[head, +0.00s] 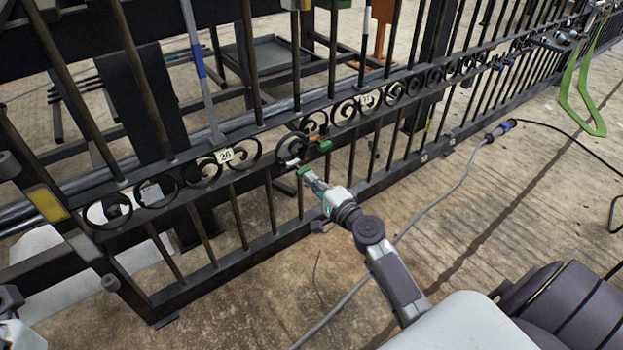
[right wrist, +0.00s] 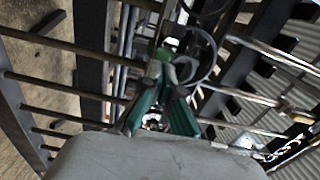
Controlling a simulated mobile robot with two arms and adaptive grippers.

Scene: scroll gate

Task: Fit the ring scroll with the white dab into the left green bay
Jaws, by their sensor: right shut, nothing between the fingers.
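My right gripper (head: 307,175) is shut and empty, just in front of the gate's scroll band. In the right wrist view its green fingers (right wrist: 164,75) converge toward a small green piece (right wrist: 172,43) beside dark scroll rings (right wrist: 209,62). In the head view, a dark scroll (head: 290,147) between plates 26 and 27 has a pale, whitish mark (head: 291,161) and an orange mark (head: 314,137) near it. A green piece (head: 325,146) is right of it. I cannot tell which bay is the left green one, or whether the pale mark is the white dab.
The black gate (head: 240,245) runs diagonally, with plates 26 (head: 224,155) and 27 (head: 366,99) on its band. Upright bars stand close to my right gripper. A grey cable (head: 440,200) crosses the open floor. A green strap frame (head: 583,100) stands at upper right.

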